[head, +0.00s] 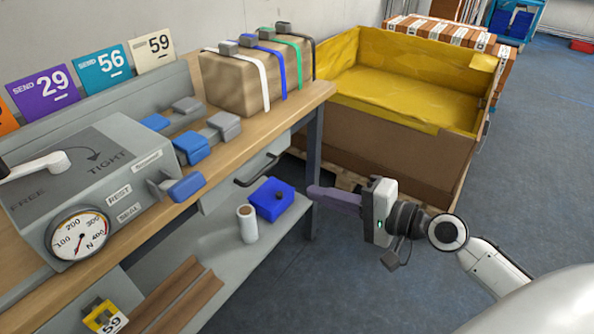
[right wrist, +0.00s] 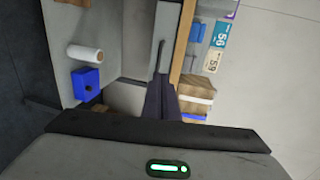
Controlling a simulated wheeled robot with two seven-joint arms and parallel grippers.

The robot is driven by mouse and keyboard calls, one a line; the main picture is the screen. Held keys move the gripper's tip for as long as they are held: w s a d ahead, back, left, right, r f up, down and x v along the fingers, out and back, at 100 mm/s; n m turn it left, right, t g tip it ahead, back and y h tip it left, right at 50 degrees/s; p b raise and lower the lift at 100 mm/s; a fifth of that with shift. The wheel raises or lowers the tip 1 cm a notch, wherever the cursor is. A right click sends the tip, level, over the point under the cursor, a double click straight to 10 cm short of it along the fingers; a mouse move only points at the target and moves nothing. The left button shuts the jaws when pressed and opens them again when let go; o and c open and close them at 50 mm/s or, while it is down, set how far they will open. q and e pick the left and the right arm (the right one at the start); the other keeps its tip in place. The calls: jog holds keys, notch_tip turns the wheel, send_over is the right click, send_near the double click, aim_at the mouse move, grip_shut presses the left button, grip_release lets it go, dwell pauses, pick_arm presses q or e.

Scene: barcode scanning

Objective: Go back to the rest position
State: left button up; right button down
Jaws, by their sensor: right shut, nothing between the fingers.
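My right gripper (head: 318,192) is in the middle of the head view, to the right of the workbench. Its purple fingers are shut with nothing between them. They point left toward the bench's end leg. In the right wrist view the shut fingers (right wrist: 161,98) show at the centre, in front of the bench drawer with its dark handle (right wrist: 162,57). I cannot tell whether they touch the bench. My left gripper is not in view.
The workbench (head: 325,92) carries a strapped carton (head: 230,85) and a grey device with a dial (head: 78,236). Below are a blue box (head: 270,205) and a white roll (head: 248,224). A yellow-lined crate (head: 400,155) stands behind my right gripper. Floor (head: 535,170) at right is clear.

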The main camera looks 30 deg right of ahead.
jog(key=s+a+f+n+g+h+p, duration=0.2)
jog(key=s+a+f+n+p, duration=0.2)
jog(key=s+a+f+n, duration=0.2)
jog(key=s+a+f+n+g+h+p, duration=0.2)
jog(key=s+a+f+n, duration=0.4)
jog(key=s+f+n, duration=0.3)
jog(key=shift+s+a+f+g+p, duration=0.4)
jog(key=shift+s+f+g+p, duration=0.3)
jog(key=shift+s+f+p, duration=0.35)
jog(key=shift+w+r, duration=0.15)
jog(key=shift+w, duration=0.05)
